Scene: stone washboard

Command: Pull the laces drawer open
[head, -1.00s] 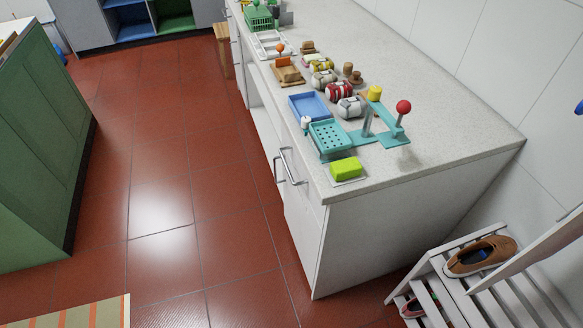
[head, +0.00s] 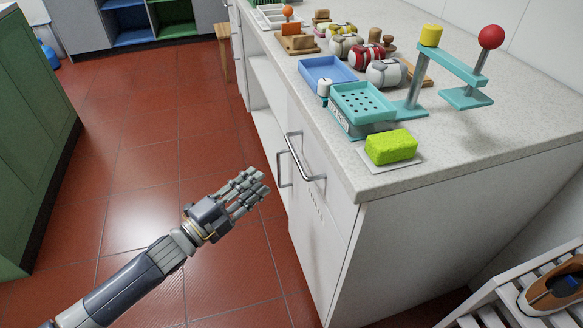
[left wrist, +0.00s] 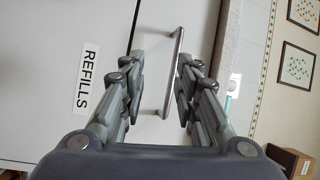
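The white counter unit (head: 340,215) has metal bar handles on its left front, one of them an upper bar handle (head: 300,157). In the left wrist view a bar handle (left wrist: 174,70) lies ahead, between the lines of my left gripper's fingers. No laces label can be read. My left gripper (head: 252,186) is open and empty, left of the handles in the head view and apart from them. My right gripper is not in view.
The countertop holds a teal perforated tray (head: 362,106), a green sponge (head: 391,146), a blue tray (head: 326,71) and a teal stand with a red ball (head: 491,37). A slatted shoe rack (head: 490,308) stands at lower right. Red tiled floor (head: 140,215) is clear to the left.

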